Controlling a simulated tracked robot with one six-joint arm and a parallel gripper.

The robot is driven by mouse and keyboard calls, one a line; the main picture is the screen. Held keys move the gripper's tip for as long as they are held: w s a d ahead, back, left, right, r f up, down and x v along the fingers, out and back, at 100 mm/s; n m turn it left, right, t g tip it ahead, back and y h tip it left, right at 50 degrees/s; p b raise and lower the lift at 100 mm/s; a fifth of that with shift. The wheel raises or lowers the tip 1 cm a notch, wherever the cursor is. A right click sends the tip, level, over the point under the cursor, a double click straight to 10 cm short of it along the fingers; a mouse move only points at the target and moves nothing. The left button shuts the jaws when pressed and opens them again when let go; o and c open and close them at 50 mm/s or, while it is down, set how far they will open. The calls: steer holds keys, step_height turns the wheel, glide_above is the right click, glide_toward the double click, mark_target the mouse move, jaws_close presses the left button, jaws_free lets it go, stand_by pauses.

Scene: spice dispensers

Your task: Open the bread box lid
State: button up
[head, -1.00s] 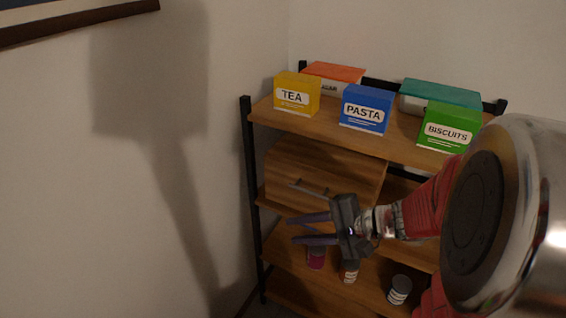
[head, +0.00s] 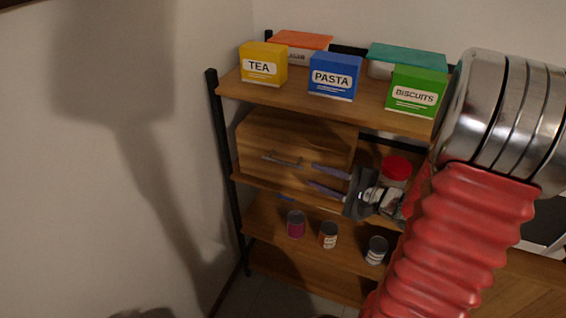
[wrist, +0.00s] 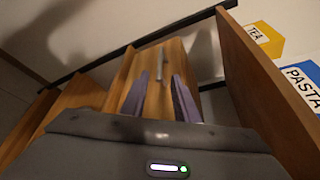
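The wooden bread box (head: 300,135) sits on the second shelf, at its left end. Its front lid is closed and carries a grey bar handle (head: 283,160). My gripper (head: 312,174) is open in front of the box, its two purple fingers apart and pointing left, to the right of the handle in the head view. In the wrist view the handle (wrist: 160,62) lies ahead, beyond and between the fingertips of my gripper (wrist: 162,80). I see no contact with the handle.
The top shelf holds a yellow TEA box (head: 263,65), a blue PASTA box (head: 334,76) and a green BISCUITS box (head: 416,91). A red-lidded jar (head: 396,169) stands right of the bread box. Several cans, one purple (head: 296,224), stand on the shelf below.

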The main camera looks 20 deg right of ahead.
mark_target(287, 165)
steer(key=shift+x, duration=6.9)
jaws_close()
steer(key=shift+d, duration=0.15)
steer(key=shift+f, duration=0.1)
